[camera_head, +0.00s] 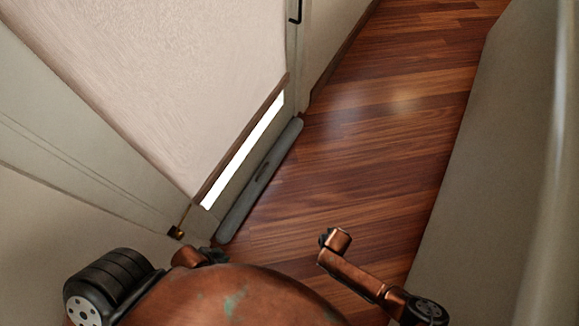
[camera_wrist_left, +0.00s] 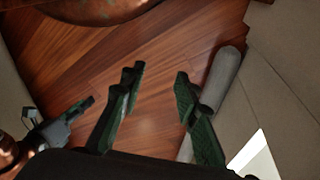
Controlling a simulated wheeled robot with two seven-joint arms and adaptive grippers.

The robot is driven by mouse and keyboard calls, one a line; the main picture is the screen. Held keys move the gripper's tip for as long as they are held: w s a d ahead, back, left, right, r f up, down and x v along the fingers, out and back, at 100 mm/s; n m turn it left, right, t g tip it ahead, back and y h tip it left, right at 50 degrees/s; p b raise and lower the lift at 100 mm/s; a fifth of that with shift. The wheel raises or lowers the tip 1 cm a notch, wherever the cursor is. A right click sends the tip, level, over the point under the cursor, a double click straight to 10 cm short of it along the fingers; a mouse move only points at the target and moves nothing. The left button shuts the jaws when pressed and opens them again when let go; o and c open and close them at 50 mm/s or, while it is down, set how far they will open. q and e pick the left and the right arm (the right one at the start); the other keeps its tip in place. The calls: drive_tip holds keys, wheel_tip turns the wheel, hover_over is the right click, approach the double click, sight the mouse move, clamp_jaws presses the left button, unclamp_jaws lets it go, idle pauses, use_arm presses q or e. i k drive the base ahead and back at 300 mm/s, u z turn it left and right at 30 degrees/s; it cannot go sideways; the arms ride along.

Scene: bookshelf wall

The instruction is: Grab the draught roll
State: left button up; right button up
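The draught roll (camera_head: 262,178) is a long grey cylinder lying on the wood floor along the foot of the door. A darker patch shows near its middle. It also shows at the right in the left wrist view (camera_wrist_left: 224,72). My left gripper (camera_wrist_left: 158,75) is open and empty, with bare floor visible between its fingers. Its right finger overlaps the roll in that view; I cannot tell whether they touch. What looks like my right gripper (camera_wrist_left: 78,112) shows at the left of the wrist view, its opening unclear. No gripper fingers are clear in the head view.
The door (camera_head: 190,75) has a pale blind, with a bright gap below it. Grey panels and a wall stand at the left. A large pale surface (camera_head: 490,170) bounds the right side. The wood floor (camera_head: 370,130) between is clear.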

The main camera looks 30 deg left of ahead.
sight(230, 223)
drive_tip(key=i, duration=1.25)
drive_tip(key=u, duration=1.9)
